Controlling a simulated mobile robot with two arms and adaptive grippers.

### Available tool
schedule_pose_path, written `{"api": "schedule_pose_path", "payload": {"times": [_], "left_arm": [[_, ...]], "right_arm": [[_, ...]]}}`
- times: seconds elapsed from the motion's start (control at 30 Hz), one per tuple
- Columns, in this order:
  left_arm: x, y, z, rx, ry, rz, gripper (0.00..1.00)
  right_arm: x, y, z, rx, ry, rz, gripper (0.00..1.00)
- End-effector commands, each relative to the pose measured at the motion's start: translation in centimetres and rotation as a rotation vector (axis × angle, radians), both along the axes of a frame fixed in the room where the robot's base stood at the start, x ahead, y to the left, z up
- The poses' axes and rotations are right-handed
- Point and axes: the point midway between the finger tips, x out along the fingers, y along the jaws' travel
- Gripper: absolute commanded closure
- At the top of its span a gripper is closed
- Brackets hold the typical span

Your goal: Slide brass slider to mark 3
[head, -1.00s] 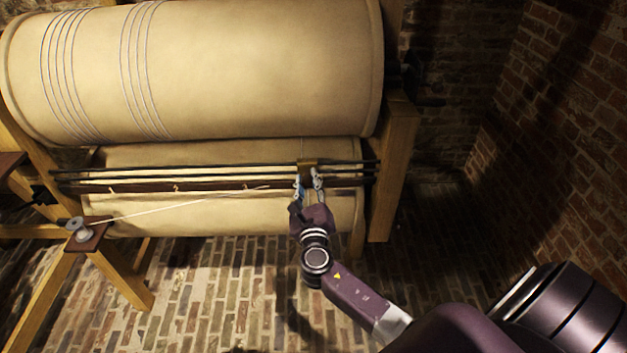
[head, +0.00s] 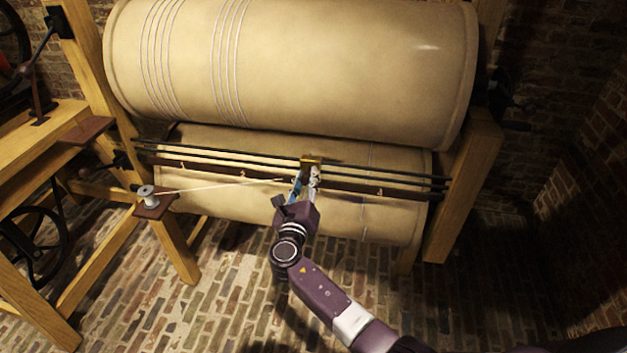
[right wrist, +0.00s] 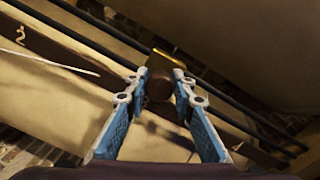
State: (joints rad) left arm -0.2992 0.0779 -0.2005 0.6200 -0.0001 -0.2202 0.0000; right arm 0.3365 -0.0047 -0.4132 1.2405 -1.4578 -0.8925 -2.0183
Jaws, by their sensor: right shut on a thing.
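The brass slider (head: 313,160) sits on dark parallel rails in front of the lower drum. My right gripper (head: 307,176) is at its front. In the right wrist view, my fingers (right wrist: 160,92) are shut on the slider's dark round knob (right wrist: 159,86), with the brass block (right wrist: 168,62) behind it. Small pale marks show on the dark strip below the rails: two left of the gripper (head: 243,175) and one right of it (head: 380,190). The strip directly behind my gripper is hidden. My left gripper is not in view.
A pale cord runs from a spool (head: 148,197) on a small shelf at left toward my right gripper. A large upper drum (head: 300,70) hangs above the rails. A wooden post (head: 465,195) stands at the rails' right end. The brick floor below is clear.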

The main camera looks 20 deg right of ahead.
Motion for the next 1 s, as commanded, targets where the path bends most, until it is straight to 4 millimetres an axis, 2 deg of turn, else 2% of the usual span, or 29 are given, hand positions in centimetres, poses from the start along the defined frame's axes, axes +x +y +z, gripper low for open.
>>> {"api": "schedule_pose_path", "payload": {"times": [0.2, 0.23, 0.4, 0.77, 1.0], "left_arm": [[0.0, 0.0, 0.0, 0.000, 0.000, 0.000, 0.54], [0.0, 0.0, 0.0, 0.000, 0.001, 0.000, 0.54], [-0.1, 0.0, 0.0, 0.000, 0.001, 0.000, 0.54], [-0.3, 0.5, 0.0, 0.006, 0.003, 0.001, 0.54], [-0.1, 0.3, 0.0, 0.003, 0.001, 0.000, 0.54]], "right_arm": [[0.0, 0.1, 0.0, 0.002, 0.001, 0.003, 1.00], [0.0, 0.1, -0.1, 0.002, 0.001, 0.003, 0.75], [0.0, 0.1, 0.0, 0.002, 0.001, 0.001, 0.58], [-0.6, 0.4, -0.1, 0.002, 0.001, 0.001, 0.58], [-4.6, 2.5, -0.1, 0.004, 0.001, 0.002, 0.58]]}}
